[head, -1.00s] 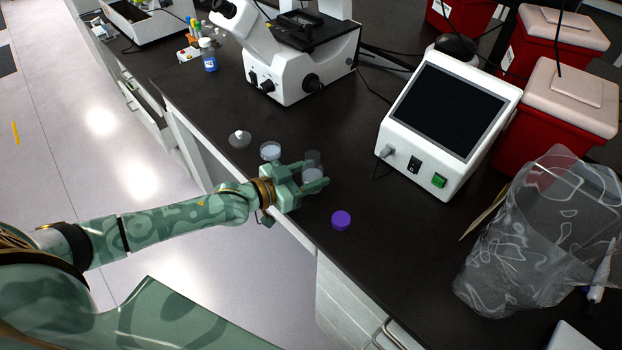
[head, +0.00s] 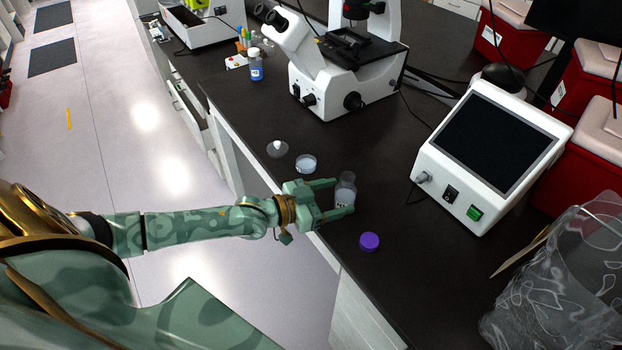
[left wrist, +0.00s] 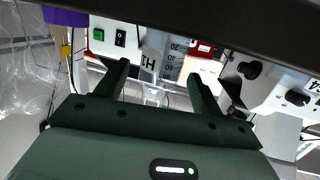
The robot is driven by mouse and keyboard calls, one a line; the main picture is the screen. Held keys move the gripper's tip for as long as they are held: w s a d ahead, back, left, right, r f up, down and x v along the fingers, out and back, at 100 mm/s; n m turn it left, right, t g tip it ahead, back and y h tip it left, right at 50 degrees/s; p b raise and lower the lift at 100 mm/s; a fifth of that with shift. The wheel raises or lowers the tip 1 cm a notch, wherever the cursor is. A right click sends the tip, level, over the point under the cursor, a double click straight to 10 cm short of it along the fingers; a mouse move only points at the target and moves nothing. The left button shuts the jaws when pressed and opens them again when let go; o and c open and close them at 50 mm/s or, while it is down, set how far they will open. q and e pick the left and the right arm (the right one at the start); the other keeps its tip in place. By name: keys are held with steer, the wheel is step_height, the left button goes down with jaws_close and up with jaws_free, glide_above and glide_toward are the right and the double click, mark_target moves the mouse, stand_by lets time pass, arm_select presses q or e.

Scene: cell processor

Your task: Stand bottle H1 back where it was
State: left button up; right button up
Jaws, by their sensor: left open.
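Bottle H1 (head: 345,189) is a clear bottle with pale contents, standing upright on the black counter near its front edge. Its H1 label and printed scale show upside down in the left wrist view (left wrist: 150,64), where the picture is inverted. My left gripper (head: 345,197) is open, with one finger on each side of the bottle near the fingertips. In the left wrist view, the open fingers (left wrist: 160,82) have the bottle between and beyond them. Whether a finger touches it, I cannot tell. My right gripper is not in view.
A microscope (head: 345,75), a white screen device (head: 490,150) and a clear bag (head: 560,280) stand around.

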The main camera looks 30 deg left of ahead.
arm_select(q)
steer(key=p+v, duration=0.1)
steer(key=v, duration=0.8)
steer(key=s+a+f+n+g+y, duration=0.15)
steer(key=a+f+y, duration=0.3)
steer(key=f, duration=0.85)
steer(key=s+a+f+n+g+y, duration=0.1)
steer(key=s+f+g+y, duration=0.1)
steer(key=s+f, duration=0.45)
steer(key=s+a+f+g+y, duration=0.15)
steer(key=s+f, duration=0.25)
steer(key=f, duration=0.5)
steer(key=s+d+f+g, duration=0.2)
steer(key=s+d+f, duration=0.1)
steer(key=s, duration=0.5)
steer(key=s+d+f+g, duration=0.3)
steer(key=s+f, duration=0.2)
steer(key=s, duration=0.3)
steer(key=s+d+f+g, duration=0.2)
steer(key=s+d+f, duration=0.1)
steer(key=s, duration=0.6)
steer(key=shift+f+g+y, duration=0.3)
steer(key=shift+f+y, duration=0.1)
steer(key=shift+f, duration=0.15)
steer(key=shift+s+n, duration=0.1)
steer(key=shift+n, duration=0.25)
